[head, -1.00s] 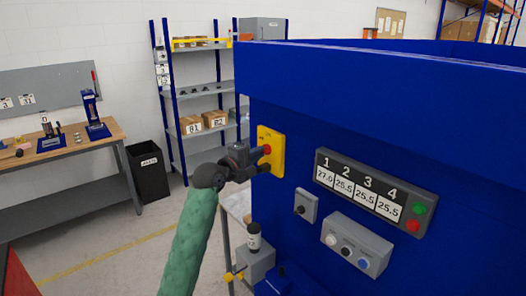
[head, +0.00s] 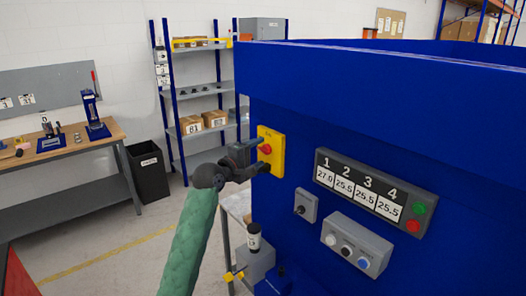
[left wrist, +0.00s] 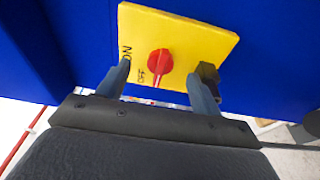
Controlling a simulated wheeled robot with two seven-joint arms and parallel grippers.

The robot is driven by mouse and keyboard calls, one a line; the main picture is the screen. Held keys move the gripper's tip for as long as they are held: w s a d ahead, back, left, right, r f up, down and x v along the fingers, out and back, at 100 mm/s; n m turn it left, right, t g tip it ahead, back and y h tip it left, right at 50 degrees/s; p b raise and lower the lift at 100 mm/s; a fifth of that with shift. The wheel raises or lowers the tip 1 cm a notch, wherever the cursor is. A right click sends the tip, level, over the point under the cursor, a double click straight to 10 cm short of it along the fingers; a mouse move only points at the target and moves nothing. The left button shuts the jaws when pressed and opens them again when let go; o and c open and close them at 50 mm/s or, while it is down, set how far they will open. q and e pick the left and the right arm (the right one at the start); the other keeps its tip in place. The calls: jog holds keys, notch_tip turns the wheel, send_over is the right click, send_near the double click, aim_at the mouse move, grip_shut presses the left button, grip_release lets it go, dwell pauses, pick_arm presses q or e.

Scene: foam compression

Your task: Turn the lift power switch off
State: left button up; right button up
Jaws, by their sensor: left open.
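The lift power switch is a red knob (head: 266,149) on a yellow plate (head: 276,158) fixed to the blue machine wall. In the left wrist view, the red knob (left wrist: 160,62) sits mid-plate, with ON and OFF lettering on its left. A pale line shows at the knob's lower edge; I cannot tell which label it points to. My left gripper (head: 261,155) is at the plate, and it also shows in the left wrist view (left wrist: 160,87). Its fingers are spread on either side of the knob with gaps, holding nothing. My right gripper is out of view.
A dark block (left wrist: 208,73) is at the plate's right edge in the wrist view. Right of the plate are a small grey switch box (head: 306,205), a numbered display (head: 375,185) and a button box (head: 357,248). A grey box with a black-capped top (head: 254,262) stands below.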

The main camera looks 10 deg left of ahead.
pick_arm(q)
jog(key=a+v, duration=0.1)
jog(key=v, duration=0.5)
jog(key=shift+a, duration=0.35)
dwell(0.3)
jog(key=shift+f, duration=0.1)
